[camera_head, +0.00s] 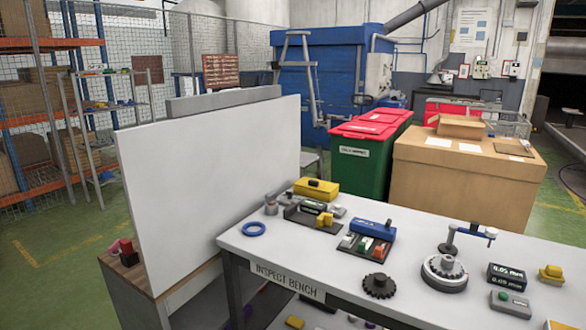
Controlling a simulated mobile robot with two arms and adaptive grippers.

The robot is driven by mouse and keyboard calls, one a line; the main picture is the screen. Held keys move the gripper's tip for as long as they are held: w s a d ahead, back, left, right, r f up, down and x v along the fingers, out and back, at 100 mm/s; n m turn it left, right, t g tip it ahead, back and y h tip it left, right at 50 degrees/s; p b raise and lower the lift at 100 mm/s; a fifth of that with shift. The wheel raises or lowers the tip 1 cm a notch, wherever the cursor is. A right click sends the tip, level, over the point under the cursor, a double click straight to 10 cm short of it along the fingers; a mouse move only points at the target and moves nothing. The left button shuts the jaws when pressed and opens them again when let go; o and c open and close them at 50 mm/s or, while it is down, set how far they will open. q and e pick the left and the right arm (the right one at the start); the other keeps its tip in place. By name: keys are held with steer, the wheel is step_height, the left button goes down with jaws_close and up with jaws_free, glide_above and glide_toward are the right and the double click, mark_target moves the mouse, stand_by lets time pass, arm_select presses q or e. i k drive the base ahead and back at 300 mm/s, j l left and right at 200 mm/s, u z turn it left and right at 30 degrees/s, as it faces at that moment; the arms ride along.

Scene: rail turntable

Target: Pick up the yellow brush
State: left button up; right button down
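Several yellow things show, and I cannot tell for sure which is the yellow brush. A yellow block with a dark top piece (316,188) lies at the back left of the inspection bench (345,292). A smaller yellow piece (325,220) sits just in front of it by a dark tray. Another small yellow piece (551,273) sits at the bench's right side. A yellow item (295,322) shows low down, under the bench. Neither of my grippers is in view.
On the bench are a blue ring (255,229), a black gear (379,285), a round gauge stand (444,272) and a dark display block (506,277). A tall white panel (215,180) stands left. A green bin (365,160) and cardboard box (460,185) stand behind.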

mark_target(552, 275)
steer(key=z, duration=1.55)
